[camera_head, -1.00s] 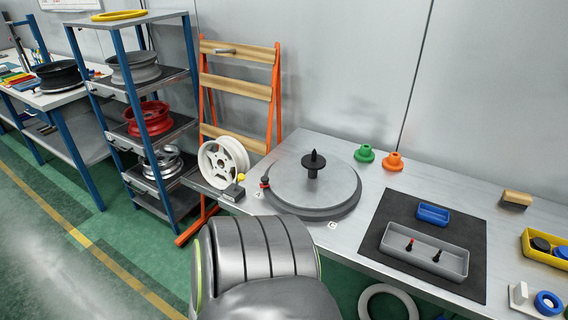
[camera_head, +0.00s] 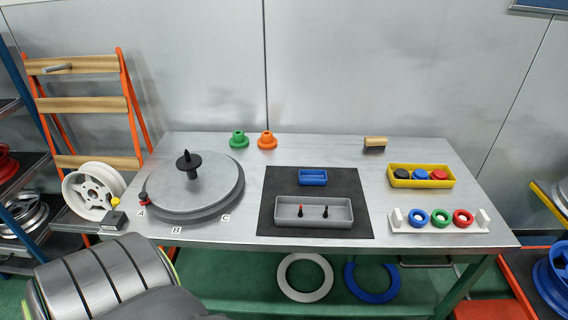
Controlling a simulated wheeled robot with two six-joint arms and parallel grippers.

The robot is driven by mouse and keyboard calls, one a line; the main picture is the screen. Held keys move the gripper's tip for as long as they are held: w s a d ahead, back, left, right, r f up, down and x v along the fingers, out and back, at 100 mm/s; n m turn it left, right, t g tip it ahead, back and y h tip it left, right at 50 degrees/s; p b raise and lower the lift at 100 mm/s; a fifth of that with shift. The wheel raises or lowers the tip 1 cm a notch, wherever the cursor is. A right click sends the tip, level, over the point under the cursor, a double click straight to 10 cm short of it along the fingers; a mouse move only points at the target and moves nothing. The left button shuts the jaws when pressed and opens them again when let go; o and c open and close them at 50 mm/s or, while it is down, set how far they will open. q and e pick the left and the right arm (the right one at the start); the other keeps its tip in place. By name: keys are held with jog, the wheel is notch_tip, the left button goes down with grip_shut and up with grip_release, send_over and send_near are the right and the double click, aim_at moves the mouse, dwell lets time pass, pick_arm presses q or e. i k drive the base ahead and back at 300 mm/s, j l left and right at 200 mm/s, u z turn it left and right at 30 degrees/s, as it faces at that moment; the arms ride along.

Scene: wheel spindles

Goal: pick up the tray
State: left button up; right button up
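A grey tray (camera_head: 314,223) lies on a dark mat (camera_head: 281,183) in the middle of the workbench. Two small dark pieces stand in it, one with a red top (camera_head: 300,209) and one black (camera_head: 325,211). A smaller blue tray (camera_head: 313,182) sits behind it on the same mat. A yellow tray (camera_head: 421,184) at the right of the bench holds black, blue and red round pieces. Neither gripper is in view; only a dark grey rounded part of mine fills the lower left.
A round turntable (camera_head: 217,190) with a black spindle (camera_head: 188,162) takes the bench's left. A white rack (camera_head: 441,227) with coloured rings is front right. A wooden-backed block (camera_head: 375,144) stands behind.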

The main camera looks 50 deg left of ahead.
aim_at(340, 215)
jog(key=u, duration=1.15)
jog(key=i+l+u, duration=0.1)
jog(key=l, duration=0.35)
jog(key=l+u, duration=0.1)
jog(key=l, duration=0.35)
